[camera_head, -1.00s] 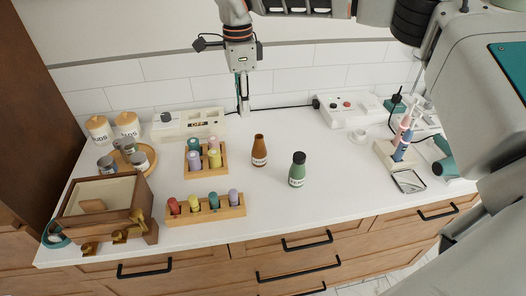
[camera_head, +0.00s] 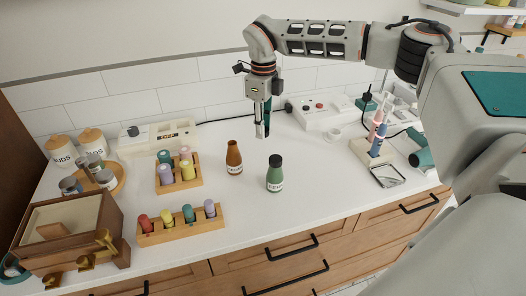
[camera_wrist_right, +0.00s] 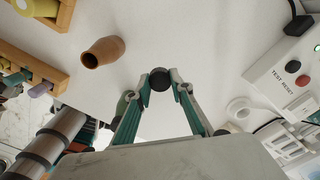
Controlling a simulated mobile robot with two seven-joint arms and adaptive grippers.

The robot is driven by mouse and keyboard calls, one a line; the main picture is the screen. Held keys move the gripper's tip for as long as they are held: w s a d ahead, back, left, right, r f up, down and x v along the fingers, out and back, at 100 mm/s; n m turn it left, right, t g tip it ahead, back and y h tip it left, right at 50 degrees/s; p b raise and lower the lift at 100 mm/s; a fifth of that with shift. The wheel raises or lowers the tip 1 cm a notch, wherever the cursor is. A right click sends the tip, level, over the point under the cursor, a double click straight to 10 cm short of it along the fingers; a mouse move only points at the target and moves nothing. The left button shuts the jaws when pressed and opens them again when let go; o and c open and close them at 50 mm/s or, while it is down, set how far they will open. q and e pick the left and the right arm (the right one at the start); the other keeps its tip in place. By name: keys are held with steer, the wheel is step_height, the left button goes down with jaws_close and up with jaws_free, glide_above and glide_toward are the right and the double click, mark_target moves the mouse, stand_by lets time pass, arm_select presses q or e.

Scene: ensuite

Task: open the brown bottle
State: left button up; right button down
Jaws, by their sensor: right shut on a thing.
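The brown bottle (camera_head: 234,160) stands upright on the white counter, with a pale label and no cap on its neck. It also shows in the right wrist view (camera_wrist_right: 103,51), its mouth open. My right gripper (camera_head: 262,132) hangs above the counter behind and to the right of the brown bottle, apart from it. In the right wrist view my right gripper (camera_wrist_right: 160,82) is shut on a small dark round cap (camera_wrist_right: 159,78). My left gripper is not in view.
A green bottle (camera_head: 275,175) with a dark cap stands front right of the brown one. Wooden racks (camera_head: 181,229) of coloured bottles and a wooden box (camera_head: 68,235) are left. A button box (camera_head: 322,114) and toothbrush stand (camera_head: 371,154) are right. The front middle counter is clear.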

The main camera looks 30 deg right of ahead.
mark_target(263, 157)
step_height(263, 157, down, 9)
steer(key=shift+r, duration=0.1)
stand_by(0.4)
steer(key=c, duration=1.8)
jaws_free()
steer(key=shift+f, duration=0.2)
steer(key=shift+o, duration=0.2)
steer(key=shift+r+b, duration=0.15)
steer(key=shift+b, duration=0.15)
step_height(263, 157, up, 12)
steer(key=shift+p, duration=0.45)
